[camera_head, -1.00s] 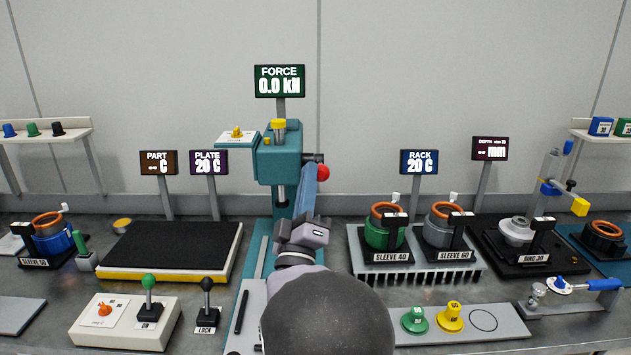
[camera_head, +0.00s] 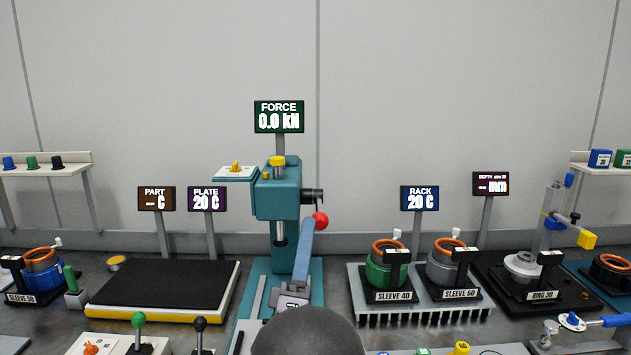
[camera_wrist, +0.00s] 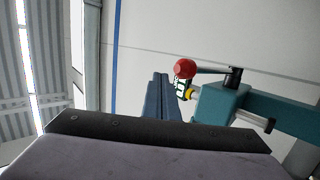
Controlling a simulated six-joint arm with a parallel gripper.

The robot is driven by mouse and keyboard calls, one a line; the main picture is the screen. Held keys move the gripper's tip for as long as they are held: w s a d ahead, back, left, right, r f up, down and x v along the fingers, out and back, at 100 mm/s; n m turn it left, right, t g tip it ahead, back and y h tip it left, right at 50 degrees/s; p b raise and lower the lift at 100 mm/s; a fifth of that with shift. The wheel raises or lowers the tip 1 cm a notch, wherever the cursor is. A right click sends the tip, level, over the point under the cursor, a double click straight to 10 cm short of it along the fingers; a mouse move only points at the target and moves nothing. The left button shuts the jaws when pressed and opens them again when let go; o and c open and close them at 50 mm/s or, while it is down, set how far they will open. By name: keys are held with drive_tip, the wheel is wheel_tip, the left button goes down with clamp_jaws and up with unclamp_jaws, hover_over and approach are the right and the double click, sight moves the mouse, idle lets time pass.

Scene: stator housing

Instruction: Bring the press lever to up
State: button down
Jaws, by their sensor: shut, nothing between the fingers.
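The press (camera_head: 277,200) is a teal column machine standing mid-table, with its ram above the base. Its lever has a red ball (camera_head: 321,220) on the end, just below and right of the black hub (camera_head: 312,196). In the wrist view the red ball (camera_wrist: 184,69) ends a dark rod that runs to the black pivot (camera_wrist: 235,74). My gripper (camera_head: 308,222) is shut, with blue-grey fingers and nothing between them. Its tips are close beside the ball's left; I cannot tell whether they touch it. The fingers also show in the wrist view (camera_wrist: 160,80).
The FORCE display (camera_head: 279,117) above the press reads 0.0 kN. A black plate (camera_head: 165,287) lies to the left. A rack (camera_head: 354,290) with SLEEVE 40 and SLEEVE 60 stands to the right. Black and green knobbed levers (camera_head: 138,319) stand at front left.

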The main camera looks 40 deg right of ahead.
drive_tip(key=p+x, duration=0.4)
drive_tip(key=x, duration=0.6)
drive_tip(key=shift+d+r, duration=0.1)
idle(1.3)
